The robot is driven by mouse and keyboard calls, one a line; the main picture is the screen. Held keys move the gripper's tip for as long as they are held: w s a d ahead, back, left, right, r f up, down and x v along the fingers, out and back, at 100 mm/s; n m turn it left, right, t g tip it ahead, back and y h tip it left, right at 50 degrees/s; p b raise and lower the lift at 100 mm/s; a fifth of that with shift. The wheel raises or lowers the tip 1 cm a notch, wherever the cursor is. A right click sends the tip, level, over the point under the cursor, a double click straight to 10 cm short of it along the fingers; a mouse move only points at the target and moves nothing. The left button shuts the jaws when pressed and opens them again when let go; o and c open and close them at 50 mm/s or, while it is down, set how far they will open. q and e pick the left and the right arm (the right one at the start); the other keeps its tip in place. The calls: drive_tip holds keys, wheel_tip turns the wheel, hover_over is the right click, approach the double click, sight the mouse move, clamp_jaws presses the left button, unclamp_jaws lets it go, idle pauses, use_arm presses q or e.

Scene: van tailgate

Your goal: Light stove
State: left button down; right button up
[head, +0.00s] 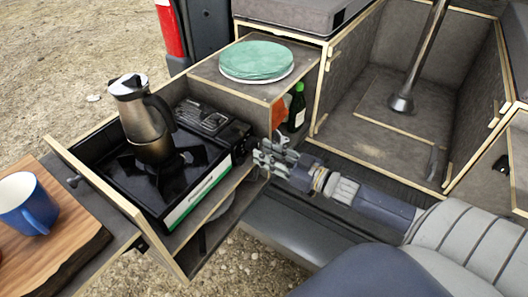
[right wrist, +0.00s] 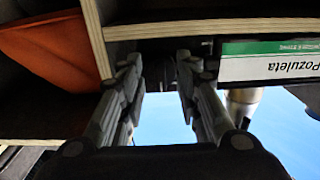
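The black camping stove (head: 175,188) sits in the pull-out drawer, with a green and white label on its front side. A metal moka pot (head: 146,122) with a black handle stands upright on its burner. A dark shape, possibly the stove knob, shows dimly between and beyond the fingertips; contact cannot be told. The stove label (right wrist: 270,62) appears upside down there. My left gripper is out of view.
A wooden board (head: 85,240) with a blue mug (head: 28,207) is at the left. Green plates (head: 257,60) lie on the cabinet top. A green bottle (head: 297,108) and an orange item (head: 279,112) stand behind my right gripper. An open compartment (head: 400,60) is at the right.

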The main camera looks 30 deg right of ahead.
drive_tip(key=shift+w+a, duration=0.2)
drive_tip(key=shift+w, duration=0.35)
drive_tip(key=shift+c, duration=0.2)
clamp_jaws()
